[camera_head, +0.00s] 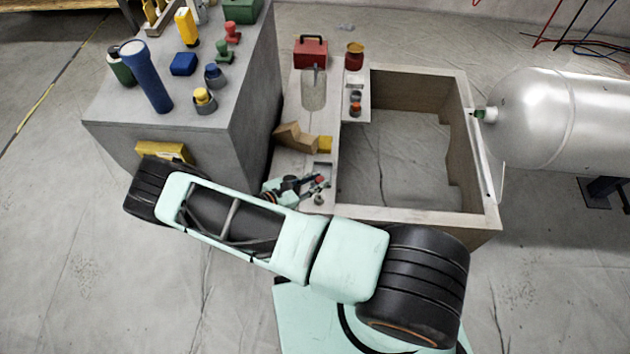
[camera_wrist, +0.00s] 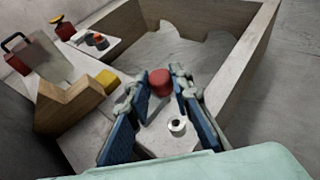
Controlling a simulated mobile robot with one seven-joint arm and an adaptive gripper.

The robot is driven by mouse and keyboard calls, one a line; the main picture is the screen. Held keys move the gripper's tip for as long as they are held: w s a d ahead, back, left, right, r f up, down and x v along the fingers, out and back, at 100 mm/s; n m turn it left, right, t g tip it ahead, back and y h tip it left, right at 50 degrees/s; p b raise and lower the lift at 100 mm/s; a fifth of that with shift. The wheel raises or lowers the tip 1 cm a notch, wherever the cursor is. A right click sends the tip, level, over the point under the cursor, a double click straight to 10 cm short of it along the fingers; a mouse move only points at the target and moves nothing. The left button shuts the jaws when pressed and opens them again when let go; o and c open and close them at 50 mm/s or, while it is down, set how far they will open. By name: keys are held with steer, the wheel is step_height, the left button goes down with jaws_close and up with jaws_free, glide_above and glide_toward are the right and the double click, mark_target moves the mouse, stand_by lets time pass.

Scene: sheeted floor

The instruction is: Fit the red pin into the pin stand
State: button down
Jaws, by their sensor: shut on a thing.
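My gripper (camera_wrist: 160,84) is shut on the red pin (camera_wrist: 160,82), whose rounded red end shows between the fingertips. In the head view my gripper (camera_head: 318,184) is low over the bench, with the red pin (camera_head: 320,180) at its tips. The pin stand (camera_wrist: 177,126) is a small grey ring with a dark hole, on the bench below the fingers. It also shows in the head view (camera_head: 319,199), close to the gripper on its near side. The pin appears apart from the stand. The pin's lower part is hidden, so its tilt is unclear.
A tall grey block (camera_head: 250,110) stands left.

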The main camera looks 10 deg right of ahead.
step_height(320, 180, down, 6)
steer(key=b, duration=0.5)
steer(key=shift+r, duration=0.1)
steer(key=shift+f+b, duration=1.9)
steer(key=shift+b, duration=0.3)
stand_by(0.8)
steer(key=c, duration=1.7)
jaws_free()
steer(key=shift+o, duration=0.2)
steer(key=shift+a, duration=0.1)
steer(key=v, duration=1.2)
